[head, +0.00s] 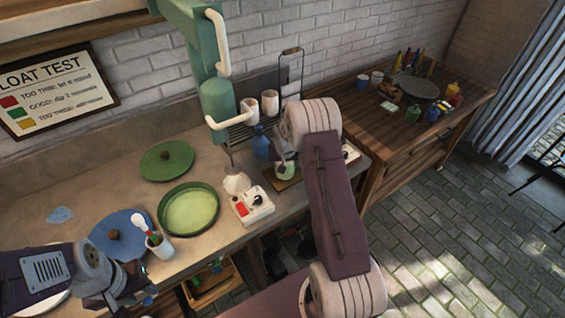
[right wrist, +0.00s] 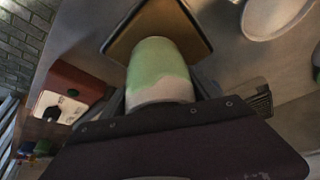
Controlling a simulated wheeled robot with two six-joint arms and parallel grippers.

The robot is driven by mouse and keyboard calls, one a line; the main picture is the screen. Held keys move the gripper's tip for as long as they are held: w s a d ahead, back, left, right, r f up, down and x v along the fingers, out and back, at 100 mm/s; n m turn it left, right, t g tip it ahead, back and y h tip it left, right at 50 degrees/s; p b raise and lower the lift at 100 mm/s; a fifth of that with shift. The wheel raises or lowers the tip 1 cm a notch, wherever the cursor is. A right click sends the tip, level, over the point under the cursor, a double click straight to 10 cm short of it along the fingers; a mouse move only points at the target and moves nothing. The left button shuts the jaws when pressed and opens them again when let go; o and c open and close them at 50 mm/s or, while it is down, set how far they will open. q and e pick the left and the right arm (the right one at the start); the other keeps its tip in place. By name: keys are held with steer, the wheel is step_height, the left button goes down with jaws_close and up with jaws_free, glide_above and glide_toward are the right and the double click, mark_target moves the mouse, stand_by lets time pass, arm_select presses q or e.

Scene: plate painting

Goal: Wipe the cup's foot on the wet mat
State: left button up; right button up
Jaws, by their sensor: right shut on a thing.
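The cup (head: 285,171) is pale with a green-glazed part. My right gripper is shut on it, and its fingers are mostly hidden by the arm in the head view. In the right wrist view the cup (right wrist: 158,75) shows its green part toward the mat and its pale part toward my gripper. The brown wet mat (head: 272,180) lies under the cup; it also shows with a dark edge in the right wrist view (right wrist: 126,42). I cannot tell whether the cup touches it. My left gripper (head: 137,292) is low at the left, its jaw opening unclear.
A green glaze basin (head: 189,209) and a white control box (head: 251,206) stand left of the mat. A blue bottle (head: 261,143) stands behind it. A rack (head: 243,128) holds two white cups. A green lid (head: 167,161) and blue lid (head: 119,236) lie farther left.

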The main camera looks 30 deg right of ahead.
steer(key=shift+d+r, duration=0.1)
steer(key=shift+d, duration=0.2)
steer(key=shift+a+f+b, duration=0.25)
steer(key=shift+a+b, duration=0.15)
steer(key=shift+b, duration=0.05)
steer(key=shift+a+b, duration=0.85)
steer(key=shift+a, duration=0.15)
steer(key=shift+s+a, duration=0.15)
steer(key=shift+a, duration=0.1)
